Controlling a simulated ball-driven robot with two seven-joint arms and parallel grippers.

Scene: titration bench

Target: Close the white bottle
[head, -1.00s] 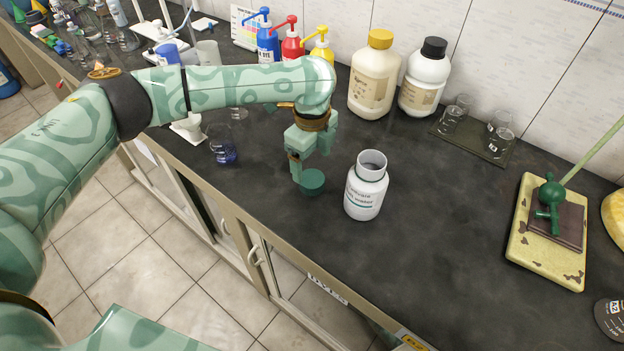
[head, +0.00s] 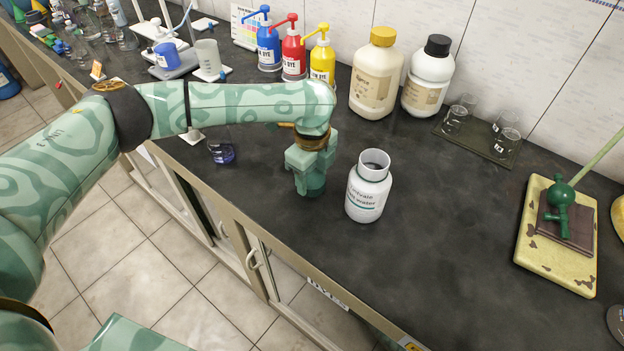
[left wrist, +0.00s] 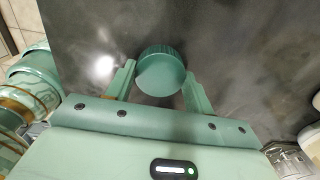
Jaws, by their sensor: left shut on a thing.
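The white bottle (head: 364,199) stands upright on the dark bench, a little right of my left gripper in the head view. Its dark-lettered label faces me, and its wide mouth is open and uncovered. My left gripper (head: 312,184) points down beside the bottle, apart from it. It is shut on a round green cap (left wrist: 161,72), which sits between the two fingers in the left wrist view. In the head view the fingers hide most of the cap, low at the bench surface. I cannot tell if it still touches the bench. My right gripper is not in view.
A beige bottle with a yellow lid (head: 376,75) and a white bottle with a black lid (head: 427,78) stand behind. A tray with glasses (head: 478,142) and a yellow stand base (head: 533,253) are to the right. A small beaker (head: 222,153) stands left. Bench in front is clear.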

